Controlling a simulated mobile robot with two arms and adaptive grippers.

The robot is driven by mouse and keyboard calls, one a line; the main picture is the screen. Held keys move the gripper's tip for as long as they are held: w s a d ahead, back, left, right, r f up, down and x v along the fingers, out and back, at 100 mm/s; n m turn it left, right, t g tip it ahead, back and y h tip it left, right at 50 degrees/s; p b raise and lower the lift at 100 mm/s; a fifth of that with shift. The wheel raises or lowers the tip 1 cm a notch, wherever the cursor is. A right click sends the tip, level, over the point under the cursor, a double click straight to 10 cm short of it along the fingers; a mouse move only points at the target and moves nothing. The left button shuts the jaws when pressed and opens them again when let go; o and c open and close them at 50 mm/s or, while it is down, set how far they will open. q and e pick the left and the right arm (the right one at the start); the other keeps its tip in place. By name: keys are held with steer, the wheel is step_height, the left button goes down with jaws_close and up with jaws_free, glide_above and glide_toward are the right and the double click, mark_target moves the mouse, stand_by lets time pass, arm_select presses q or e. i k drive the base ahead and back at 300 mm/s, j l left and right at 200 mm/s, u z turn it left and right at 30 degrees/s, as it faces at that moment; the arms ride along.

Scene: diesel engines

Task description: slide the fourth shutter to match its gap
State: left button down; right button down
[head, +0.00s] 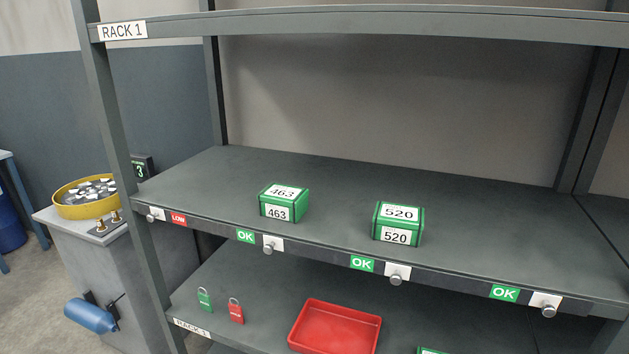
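Neither of my grippers is in view. White shutters with round silver knobs sit along the front edge of the upper shelf. The fourth shutter (547,304) is at the far right, right of a green OK sign (504,293); the shelf behind it is bare. The third shutter (397,273) and second shutter (272,243) also stand right of green OK signs. The first shutter (155,213) is left of a red LOW sign (178,219). A green box 463 (284,202) stands behind the second shutter, and a green box 520 (398,223) behind the third.
The lower shelf holds a red tray (335,328), a green padlock (205,300) and a red padlock (236,312). A rack post (125,180) stands at the left. Beyond it, a grey cabinet carries a yellow round tub (85,197).

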mark_target(549, 304)
steer(key=z, duration=1.25)
